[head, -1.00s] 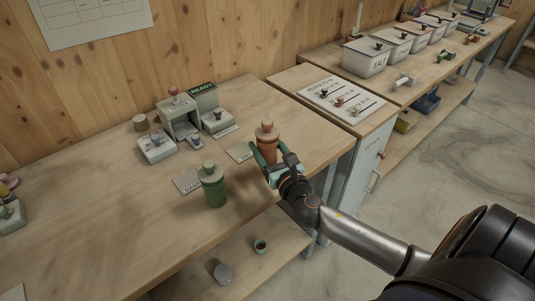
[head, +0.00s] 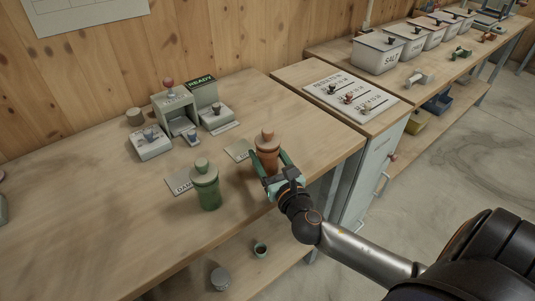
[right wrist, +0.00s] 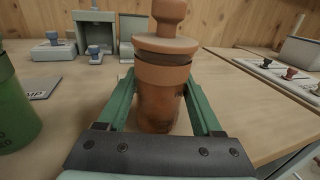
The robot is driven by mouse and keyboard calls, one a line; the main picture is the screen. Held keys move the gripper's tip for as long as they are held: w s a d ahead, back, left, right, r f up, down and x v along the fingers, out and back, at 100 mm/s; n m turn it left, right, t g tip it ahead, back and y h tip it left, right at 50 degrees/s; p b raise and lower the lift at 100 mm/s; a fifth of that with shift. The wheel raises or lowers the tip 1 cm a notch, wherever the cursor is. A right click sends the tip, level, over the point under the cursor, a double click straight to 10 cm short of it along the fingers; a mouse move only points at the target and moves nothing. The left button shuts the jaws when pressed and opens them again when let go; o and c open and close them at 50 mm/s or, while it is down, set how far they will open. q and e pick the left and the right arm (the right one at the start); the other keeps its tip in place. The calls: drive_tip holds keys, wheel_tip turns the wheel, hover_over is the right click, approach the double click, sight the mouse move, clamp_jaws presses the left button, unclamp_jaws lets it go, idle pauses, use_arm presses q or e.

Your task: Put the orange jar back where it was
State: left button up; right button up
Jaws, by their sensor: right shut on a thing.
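The orange jar (head: 267,152) has a knobbed lid and stands upright at the right part of the wooden table, in front of a small label card (head: 238,149). My right gripper (head: 276,172) is around its body from the front, with a green finger on each side. In the right wrist view the orange jar (right wrist: 160,95) sits between the two fingers (right wrist: 160,110). I cannot tell whether its base touches the table. The green jar (head: 206,187) stands to the left, beside a card lettered "DAMP" (head: 179,182). My left gripper is not in view.
A grey device with a READY sign (head: 201,83) stands at the back of the table. A panel with sliders (head: 350,97) lies on the cabinet at the right. Lidded bins (head: 378,55) line the far bench. The table's front left is clear.

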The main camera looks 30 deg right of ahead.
drive_tip(key=o, duration=1.3)
drive_tip(key=shift+b+v, duration=0.7)
drive_tip(key=shift+v, duration=5.3)
drive_tip(key=shift+d+r, duration=0.1)
